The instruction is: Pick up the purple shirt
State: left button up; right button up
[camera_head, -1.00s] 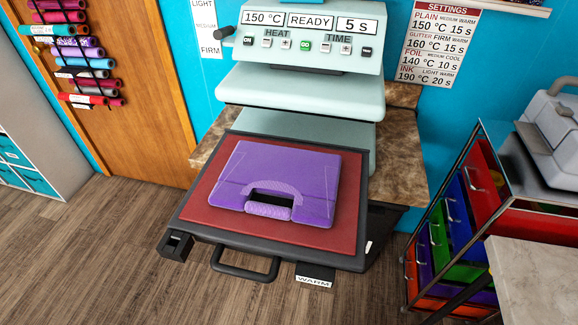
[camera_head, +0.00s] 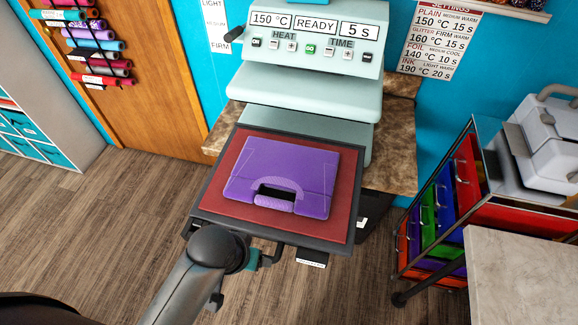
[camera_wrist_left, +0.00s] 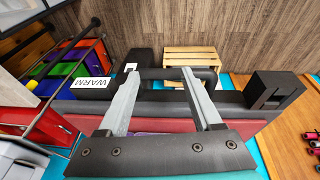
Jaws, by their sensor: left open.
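The purple shirt (camera_head: 262,162), folded flat with a lighter collar-like band at its front, lies on the red pad (camera_head: 225,205) of the pulled-out heat press tray. My left gripper (camera_head: 264,258) is at the tray's front handle, in front of and below the shirt, mostly hidden behind my wrist in the head view. In the left wrist view my left gripper (camera_wrist_left: 162,80) is open, with its two fingers apart near the dark handle (camera_wrist_left: 205,74). I cannot tell if they touch it. My right gripper is not in view.
The heat press (camera_head: 310,85) stands behind the tray on a brown counter. A drawer cart (camera_head: 450,205) and pale table (camera_head: 520,275) stand at the right. Vinyl rolls (camera_head: 95,45) hang on the door at the left. The wooden floor at the left is clear.

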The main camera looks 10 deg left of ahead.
pick_arm(q)
jog(key=w+d+r+n, duration=0.1)
jog(key=w, duration=0.1)
jog(key=w+d+r+n+h, duration=0.1)
jog(key=w, duration=0.1)
jog(key=w+d+r+n+p, duration=0.1)
jog(key=d+r, duration=0.1)
jog(key=shift+w+d+r+n, duration=0.1)
jog(key=shift+w+n, duration=0.3)
jog(key=w+r+n, duration=0.1)
jog(key=w+d+r+n, duration=0.1)
jog(key=w+r+n+g+p, duration=0.1)
jog(key=r, duration=0.1)
jog(key=shift+w+d+r+n, duration=0.1)
jog(key=shift+w+d+n, duration=0.15)
jog(key=shift+w+n, duration=0.15)
jog(key=w+a+r+n+g+y+p, duration=0.2)
jog(key=w+a+r+n, duration=0.25)
jog(key=r+n, duration=0.55)
jog(key=b, duration=0.1)
send_over(274, 201)
jog(key=f, duration=0.9)
jog(key=shift+w+a+f, duration=0.1)
jog(key=shift+w+f, duration=0.15)
jog(key=shift+w, duration=0.1)
jog(key=shift+s+f, duration=0.2)
jog(key=shift+f, duration=1.15)
jog(key=shift+s+f, duration=0.15)
jog(key=shift+f, duration=1.2)
grip_shut()
